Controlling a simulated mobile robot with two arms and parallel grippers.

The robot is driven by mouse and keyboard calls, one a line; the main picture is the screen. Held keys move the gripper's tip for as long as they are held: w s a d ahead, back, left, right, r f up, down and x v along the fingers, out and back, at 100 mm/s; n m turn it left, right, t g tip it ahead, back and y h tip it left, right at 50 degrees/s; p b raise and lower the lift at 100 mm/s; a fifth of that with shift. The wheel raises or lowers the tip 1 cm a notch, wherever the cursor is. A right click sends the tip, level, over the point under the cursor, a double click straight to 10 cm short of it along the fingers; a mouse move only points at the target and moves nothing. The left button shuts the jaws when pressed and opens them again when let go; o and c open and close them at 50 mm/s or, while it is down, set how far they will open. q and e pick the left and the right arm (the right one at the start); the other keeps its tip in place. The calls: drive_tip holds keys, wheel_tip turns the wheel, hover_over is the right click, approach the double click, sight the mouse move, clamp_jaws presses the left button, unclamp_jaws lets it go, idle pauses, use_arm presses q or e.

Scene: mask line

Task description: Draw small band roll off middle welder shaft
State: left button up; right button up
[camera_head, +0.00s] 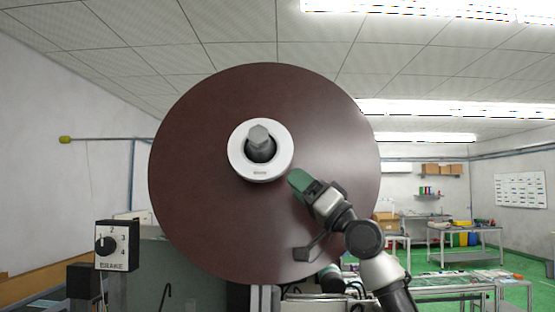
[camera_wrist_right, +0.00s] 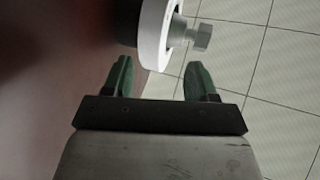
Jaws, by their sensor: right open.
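A small white band roll (camera_head: 239,163) sits around a grey shaft (camera_head: 260,141) in front of a large dark brown disc (camera_head: 195,190). In the right wrist view the roll (camera_wrist_right: 152,38) is beyond the fingertips, with the grey shaft end (camera_wrist_right: 200,38) sticking out to its right. My right gripper (camera_head: 298,178) is just below and right of the roll in the head view. In the wrist view its two green fingers (camera_wrist_right: 160,75) are apart with nothing between them. The roll's far side is hidden. My left gripper is not in view.
A brake dial box (camera_head: 117,246) stands at the lower left. Benches (camera_head: 465,232) with crates and a whiteboard (camera_head: 521,190) are far back right. The brown disc surface lies close along the left of the right gripper.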

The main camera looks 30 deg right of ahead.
sight(284, 170)
drive_tip(key=p+x, duration=0.2)
drive_tip(key=x, duration=0.1)
drive_tip(key=shift+d+r, duration=0.3)
drive_tip(key=p+x, duration=0.1)
drive_tip(key=x, duration=0.2)
drive_tip(key=shift+w+d+f+p, duration=0.15)
drive_tip(key=shift+f+p, duration=0.1)
drive_tip(key=shift+p, duration=0.15)
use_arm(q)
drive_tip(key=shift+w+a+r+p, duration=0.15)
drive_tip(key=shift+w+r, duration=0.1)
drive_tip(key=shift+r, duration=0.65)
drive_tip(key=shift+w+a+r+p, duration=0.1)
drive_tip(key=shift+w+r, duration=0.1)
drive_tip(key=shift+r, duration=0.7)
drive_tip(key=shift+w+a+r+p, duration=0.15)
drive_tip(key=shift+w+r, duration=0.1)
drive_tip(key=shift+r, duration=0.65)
use_arm(e)
drive_tip(key=shift+w+a+r, duration=0.1)
drive_tip(key=shift+w+r, duration=0.1)
drive_tip(key=shift+w, duration=0.2)
drive_tip(key=shift+w+a+r, duration=0.15)
drive_tip(key=shift+w, duration=0.25)
drive_tip(key=shift+c, duration=0.4)
